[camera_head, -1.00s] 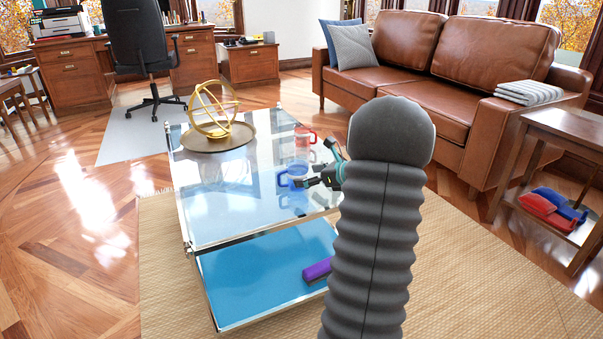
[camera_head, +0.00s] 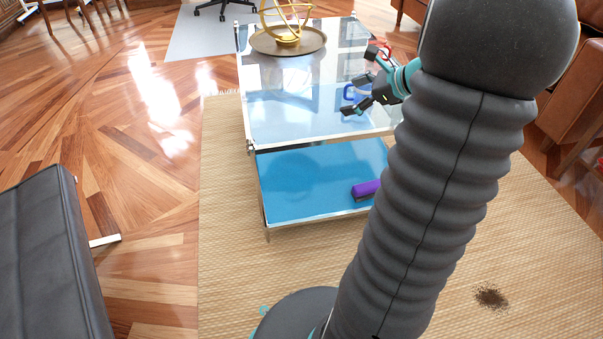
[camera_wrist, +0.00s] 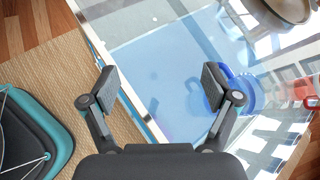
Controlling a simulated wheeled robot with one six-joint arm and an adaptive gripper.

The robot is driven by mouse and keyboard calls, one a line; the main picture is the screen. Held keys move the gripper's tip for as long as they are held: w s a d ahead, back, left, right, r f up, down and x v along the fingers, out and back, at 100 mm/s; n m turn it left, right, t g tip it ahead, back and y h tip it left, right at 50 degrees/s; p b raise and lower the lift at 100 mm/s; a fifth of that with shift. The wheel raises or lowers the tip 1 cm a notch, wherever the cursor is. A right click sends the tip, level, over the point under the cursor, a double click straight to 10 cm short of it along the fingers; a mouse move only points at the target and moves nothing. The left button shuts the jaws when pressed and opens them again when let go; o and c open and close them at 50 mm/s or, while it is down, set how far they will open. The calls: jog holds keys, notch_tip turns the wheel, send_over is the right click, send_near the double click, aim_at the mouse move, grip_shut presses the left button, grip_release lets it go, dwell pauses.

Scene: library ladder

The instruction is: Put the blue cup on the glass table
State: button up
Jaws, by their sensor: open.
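The blue cup (camera_head: 350,93) is on the top of the glass table (camera_head: 290,115), partly hidden behind my gripper in the head view. My gripper (camera_head: 355,96) is open above the table's top. In the wrist view my gripper (camera_wrist: 160,82) has nothing between its fingers. There the blue cup (camera_wrist: 248,93) shows beyond the right finger, outside the jaws and partly covered by that finger. The glass table (camera_wrist: 165,65) fills the space ahead.
A red cup (camera_head: 376,51) stands behind the blue one. A brown tray (camera_head: 262,46) with a gold ring ornament (camera_head: 286,20) is at the table's far end. A purple object (camera_head: 366,189) lies on the lower shelf. A dark padded seat (camera_head: 45,260) is at left.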

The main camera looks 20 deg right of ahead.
jog(key=s+a+r+n+g, duration=0.1)
jog(key=s+a+n+g, duration=0.2)
jog(key=a, duration=0.4)
jog(key=s+a+n+h, duration=0.1)
jog(key=s+a+n, duration=0.2)
jog(key=a+n, duration=0.3)
jog(key=s+a+r+n+g, duration=0.1)
jog(key=s+a+n+g, duration=0.2)
jog(key=a, duration=0.4)
jog(key=s+a+n+t+h, duration=0.2)
jog(key=s+a+n+h, duration=0.2)
jog(key=s+n, duration=0.7)
jog(key=a+n, duration=0.1)
jog(key=n, duration=0.1)
jog(key=shift+s+a+n, duration=0.2)
jog(key=shift+s+n, duration=0.15)
jog(key=shift+n, duration=0.05)
